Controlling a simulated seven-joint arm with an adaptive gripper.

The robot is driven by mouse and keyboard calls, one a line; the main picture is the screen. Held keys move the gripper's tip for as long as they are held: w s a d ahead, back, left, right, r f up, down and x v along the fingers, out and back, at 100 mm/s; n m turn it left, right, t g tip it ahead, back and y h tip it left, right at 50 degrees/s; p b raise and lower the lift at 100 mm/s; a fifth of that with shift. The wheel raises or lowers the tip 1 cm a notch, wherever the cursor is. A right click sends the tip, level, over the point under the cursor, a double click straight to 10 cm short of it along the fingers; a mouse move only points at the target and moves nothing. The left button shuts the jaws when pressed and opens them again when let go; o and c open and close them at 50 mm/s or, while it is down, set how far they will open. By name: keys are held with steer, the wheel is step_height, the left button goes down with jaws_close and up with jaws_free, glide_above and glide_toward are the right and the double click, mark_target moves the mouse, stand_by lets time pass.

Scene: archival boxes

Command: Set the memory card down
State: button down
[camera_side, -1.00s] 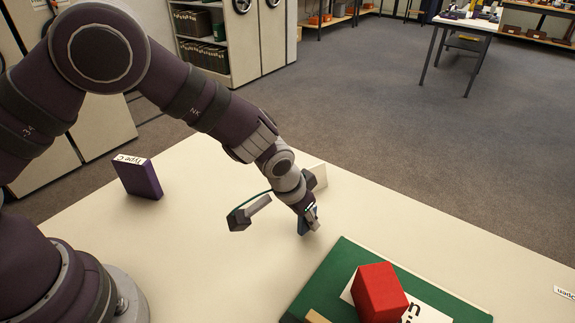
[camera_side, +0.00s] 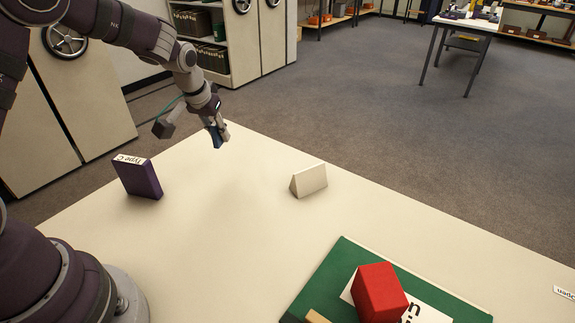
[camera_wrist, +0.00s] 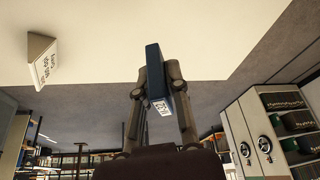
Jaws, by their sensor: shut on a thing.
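The memory card is a small blue piece with a white printed label; in the wrist view the card (camera_wrist: 155,72) sits between the two fingers. My gripper (camera_wrist: 157,82) is shut on it. In the side view my gripper (camera_side: 217,131) holds the blue card (camera_side: 215,138) near the far edge of the cream table (camera_side: 225,230), seemingly above the surface. The exact height cannot be told. The fingers hide part of the card's sides.
A purple "Type C" box (camera_side: 137,178) stands on the table at left. A cream wedge sign (camera_side: 308,180) stands right of centre; its lettering shows in the wrist view (camera_wrist: 40,60). A green board (camera_side: 335,275) bears a red block (camera_side: 379,293). The table's middle is clear.

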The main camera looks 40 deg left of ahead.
mark_target(223, 170)
steer(key=f, duration=0.2)
steer(key=a+f, duration=0.1)
steer(key=f, duration=0.5)
steer(key=shift+s+a+f, duration=0.1)
steer(key=shift+s+a, duration=0.1)
steer(key=shift+a, duration=0.05)
steer(key=shift+f, duration=0.1)
steer(key=c, duration=1.1)
jaws_free()
steer(key=shift+c, duration=0.2)
steer(key=v, duration=1.2)
steer(key=s+d+r+m, duration=0.2)
steer(key=s+d+r, duration=0.2)
steer(key=s, duration=0.3)
steer(key=s+d+r+m+t+h, duration=0.1)
steer(key=s+d+r+m, duration=0.1)
steer(key=s+d+r, duration=0.2)
steer(key=s+r, duration=0.1)
steer(key=s, duration=0.2)
steer(key=shift+d+r+h, duration=0.2)
steer(key=shift+d+h, duration=0.05)
steer(key=shift+h, duration=0.05)
